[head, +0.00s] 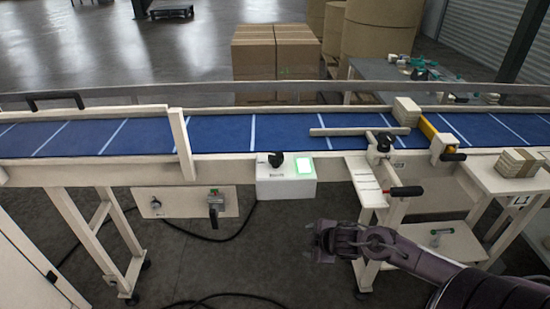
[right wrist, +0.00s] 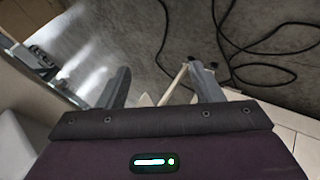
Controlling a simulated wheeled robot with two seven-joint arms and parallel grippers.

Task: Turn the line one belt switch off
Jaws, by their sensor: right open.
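A white switch box (head: 286,186) is fixed to the front edge of the conveyor, near the middle of the head view. My left gripper is not in view.
A bracket with a red-tipped handle (head: 406,191) stands to the right. Black cables lie on the floor, also in the right wrist view (right wrist: 265,45). Cardboard boxes (head: 253,57) stand behind the conveyor.

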